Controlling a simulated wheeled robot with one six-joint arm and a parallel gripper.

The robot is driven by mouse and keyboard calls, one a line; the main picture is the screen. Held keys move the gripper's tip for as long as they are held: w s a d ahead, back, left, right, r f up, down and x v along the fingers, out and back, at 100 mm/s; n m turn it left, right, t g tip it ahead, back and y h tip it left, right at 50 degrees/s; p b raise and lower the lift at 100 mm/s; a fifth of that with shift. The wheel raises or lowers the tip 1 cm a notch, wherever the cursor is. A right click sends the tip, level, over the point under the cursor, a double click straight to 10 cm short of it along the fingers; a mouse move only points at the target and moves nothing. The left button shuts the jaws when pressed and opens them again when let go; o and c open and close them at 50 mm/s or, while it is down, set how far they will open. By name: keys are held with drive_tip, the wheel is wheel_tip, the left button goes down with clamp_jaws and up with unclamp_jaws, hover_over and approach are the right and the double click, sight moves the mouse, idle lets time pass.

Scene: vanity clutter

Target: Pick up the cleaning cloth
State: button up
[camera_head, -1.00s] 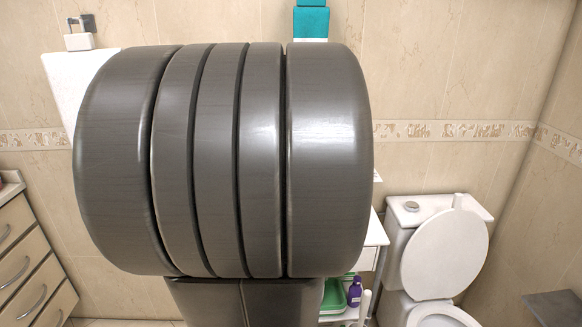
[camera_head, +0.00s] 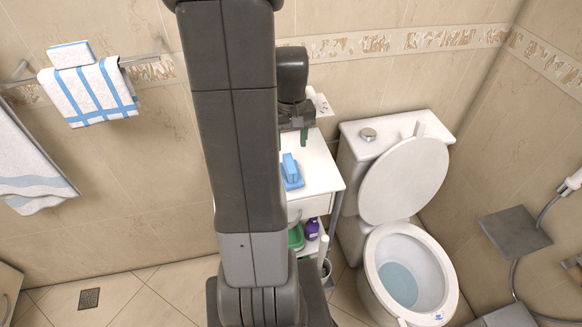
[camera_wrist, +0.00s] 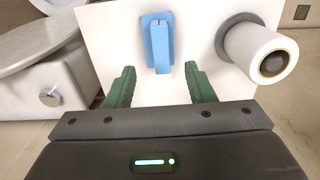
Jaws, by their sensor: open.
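A blue folded piece, which looks like the cleaning cloth (camera_head: 291,178), lies on the white cabinet top (camera_head: 320,172), with a raised ridge along its middle. In the wrist view the cloth (camera_wrist: 159,45) is just beyond my fingertips, roughly centred between them. My gripper (camera_wrist: 158,72) is open and empty, with its green fingers apart on either side of the line to the cloth. In the head view my gripper (camera_head: 294,138) is over the back of the cabinet top, behind the cloth; my arm hides the cabinet's left part.
A white roll (camera_wrist: 262,52) is close to the right finger. The toilet (camera_head: 405,175) stands right of the cabinet. A purple bottle (camera_head: 312,229) and green container (camera_head: 296,237) sit on the lower shelf. Striped towels (camera_head: 90,90) hang on the left wall.

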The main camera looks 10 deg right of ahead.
sight(290, 163)
wheel_tip(290, 163, down, 5)
drive_tip(key=shift+w+f, duration=0.1)
drive_tip(key=shift+w+f+p, duration=0.15)
drive_tip(key=shift+f+p, duration=0.15)
drive_tip(key=shift+f, duration=1)
drive_tip(key=shift+w+f+p, duration=0.1)
drive_tip(key=shift+f+p, duration=0.2)
drive_tip(key=shift+f, duration=1)
clamp_jaws()
